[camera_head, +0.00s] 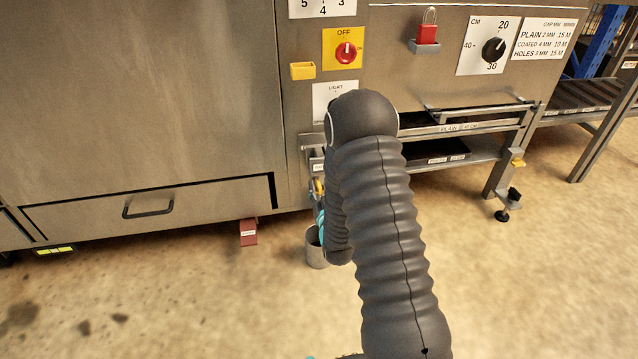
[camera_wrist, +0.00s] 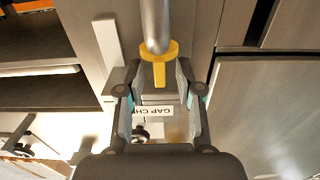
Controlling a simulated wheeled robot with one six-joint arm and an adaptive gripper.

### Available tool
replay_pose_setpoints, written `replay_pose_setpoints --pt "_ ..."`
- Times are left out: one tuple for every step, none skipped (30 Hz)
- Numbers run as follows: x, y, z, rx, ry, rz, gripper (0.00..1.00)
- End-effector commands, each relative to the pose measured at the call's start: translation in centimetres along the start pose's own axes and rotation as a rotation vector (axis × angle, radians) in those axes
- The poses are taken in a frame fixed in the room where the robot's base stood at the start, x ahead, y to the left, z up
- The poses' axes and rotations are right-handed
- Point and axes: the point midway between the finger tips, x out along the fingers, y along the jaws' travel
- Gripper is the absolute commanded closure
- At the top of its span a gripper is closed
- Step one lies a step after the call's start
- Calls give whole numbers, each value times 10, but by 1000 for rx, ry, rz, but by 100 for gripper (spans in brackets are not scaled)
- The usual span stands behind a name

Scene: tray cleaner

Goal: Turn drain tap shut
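The drain tap has a yellow handle (camera_wrist: 159,62) below a round metal pipe (camera_wrist: 154,22) in the wrist view. A small part of the yellow handle (camera_head: 318,188) shows left of my arm in the head view. My gripper (camera_wrist: 160,88) is open, with its two fingers apart on either side of the handle's lever. Gaps show between the lever and both fingers in the wrist view, and contact cannot be made out. In the head view my arm hides most of my gripper and the tap.
A grey bucket (camera_head: 315,250) stands on the floor by the machine, partly behind my arm. A red pedal-like block (camera_head: 248,233) is left of it. A drawer with a black handle (camera_head: 148,207) is at left, and shelves (camera_head: 440,153) are at right. The foreground floor is clear.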

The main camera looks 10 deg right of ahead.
Motion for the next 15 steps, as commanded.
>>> replay_pose_setpoints --pt "6 0 0 0 1 0 65" --pt "9 0 0 0 1 0 65" --pt "13 0 0 0 1 0 65" --pt "15 0 0 0 0 0 65" --pt "17 0 0 0 0 0 65" --pt "19 0 0 0 0 0 65" --pt "20 0 0 0 -1 0 65" --pt "21 0 0 0 -1 0 65" --pt "21 0 0 0 -1 0 65" --pt "22 0 0 0 -1 0 65" --pt "22 0 0 0 -1 0 65" --pt "22 0 0 0 -1 0 65" --pt "22 0 0 0 -1 0 65" --pt "22 0 0 0 -1 0 65" --pt "22 0 0 0 -1 0 65"
